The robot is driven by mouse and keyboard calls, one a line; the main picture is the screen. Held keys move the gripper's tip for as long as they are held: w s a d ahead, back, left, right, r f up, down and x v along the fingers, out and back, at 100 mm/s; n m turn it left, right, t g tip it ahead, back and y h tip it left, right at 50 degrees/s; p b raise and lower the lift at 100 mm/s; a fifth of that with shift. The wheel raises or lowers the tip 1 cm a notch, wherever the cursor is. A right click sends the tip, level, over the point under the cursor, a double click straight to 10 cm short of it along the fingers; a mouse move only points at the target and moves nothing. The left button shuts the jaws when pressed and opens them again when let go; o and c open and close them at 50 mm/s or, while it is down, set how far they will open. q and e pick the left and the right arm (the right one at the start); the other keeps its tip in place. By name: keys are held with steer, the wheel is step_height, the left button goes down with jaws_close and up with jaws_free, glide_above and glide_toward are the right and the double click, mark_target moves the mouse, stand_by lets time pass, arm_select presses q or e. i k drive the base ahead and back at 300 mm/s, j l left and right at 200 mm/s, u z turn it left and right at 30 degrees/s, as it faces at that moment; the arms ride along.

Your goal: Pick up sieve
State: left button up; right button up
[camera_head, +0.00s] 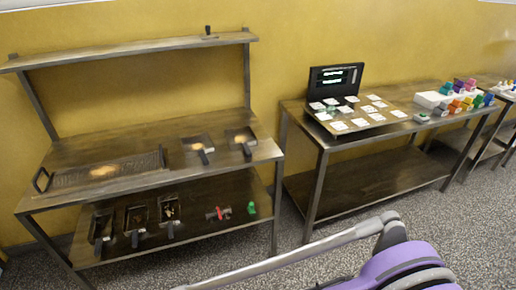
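A long mesh tray (125,174) with an upright end handle lies at the left of the left bench's top; it looks most like a sieve, but I cannot tell for sure. Two small square pans with handles, a left one (197,143) and a right one (240,137), sit on the same top to its right. Several darker handled pans (136,217) stand on the shelf below. Neither of my grippers shows in the view, so I cannot see either one near these things.
The left bench (75,153) has a high bare shelf with a small dark object (209,33). A red tool (218,213) and a green item (251,208) lie on its lower shelf. The right table (300,116) holds a black case (335,80), white cards and coloured pieces. Speckled floor is clear between them.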

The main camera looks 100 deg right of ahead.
mark_target(242, 141)
steer(key=z, duration=1.75)
steer(key=i+l+z, duration=0.15)
steer(key=z, duration=0.3)
steer(key=i+z, duration=0.2)
steer(key=z, duration=0.25)
steer(key=i+z, duration=0.2)
steer(key=z, duration=0.25)
steer(key=i, duration=0.25)
